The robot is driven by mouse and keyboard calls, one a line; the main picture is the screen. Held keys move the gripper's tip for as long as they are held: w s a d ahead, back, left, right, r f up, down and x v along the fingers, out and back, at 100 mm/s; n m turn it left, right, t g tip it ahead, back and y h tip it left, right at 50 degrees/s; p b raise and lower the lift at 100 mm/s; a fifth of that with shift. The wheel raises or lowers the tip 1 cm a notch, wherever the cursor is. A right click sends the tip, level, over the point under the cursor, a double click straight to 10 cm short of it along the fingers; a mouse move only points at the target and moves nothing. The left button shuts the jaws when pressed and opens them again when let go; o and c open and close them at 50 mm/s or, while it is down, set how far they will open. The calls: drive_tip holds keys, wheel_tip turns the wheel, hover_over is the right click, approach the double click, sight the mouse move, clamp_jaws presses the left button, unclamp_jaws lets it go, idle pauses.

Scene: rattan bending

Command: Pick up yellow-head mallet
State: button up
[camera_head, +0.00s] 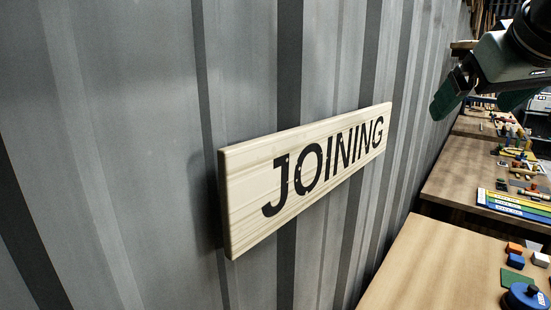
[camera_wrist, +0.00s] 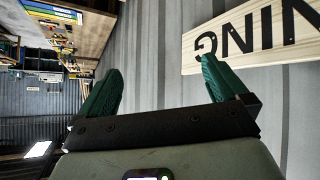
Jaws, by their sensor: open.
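I cannot make out the yellow-head mallet for certain in either view. Small yellow items (camera_head: 516,152) lie among other pieces on a table further back in the head view, too small to identify. My gripper (camera_head: 482,100) is at the upper right of the head view, raised in the air near the wall. In the wrist view my gripper (camera_wrist: 161,68) shows two green fingers spread wide with nothing between them.
A wooden "JOINING" sign (camera_head: 305,178) sticks out on the grey corrugated wall (camera_head: 120,120). The nearest table (camera_head: 430,265) holds coloured blocks and a blue round object (camera_head: 524,296) at its right. Behind it, another table (camera_head: 455,180) carries coloured strips (camera_head: 512,204).

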drive_tip(key=s+a+f+n+g+y, duration=0.1)
drive_tip(key=a+f, duration=0.5)
drive_tip(key=a, duration=0.6)
drive_tip(key=shift+s+y, duration=0.4)
drive_tip(key=shift+s, duration=0.3)
drive_tip(key=s+a+f+g, duration=0.1)
drive_tip(key=s+a+f, duration=0.1)
drive_tip(key=f, duration=0.1)
drive_tip(key=s+a+f, duration=0.2)
drive_tip(key=a+f, duration=0.1)
drive_tip(key=s+a+f+g+y, duration=0.1)
drive_tip(key=s+a+f, duration=0.1)
drive_tip(key=s+a, duration=0.1)
drive_tip(key=shift+s+a+f+g, duration=0.1)
drive_tip(key=shift+a+f+g, duration=0.2)
drive_tip(key=shift+f, duration=0.1)
drive_tip(key=shift+c, duration=0.8)
drive_tip(key=shift+s+a+f, duration=0.1)
drive_tip(key=shift+s+f, duration=0.1)
drive_tip(key=shift+c, duration=3.4)
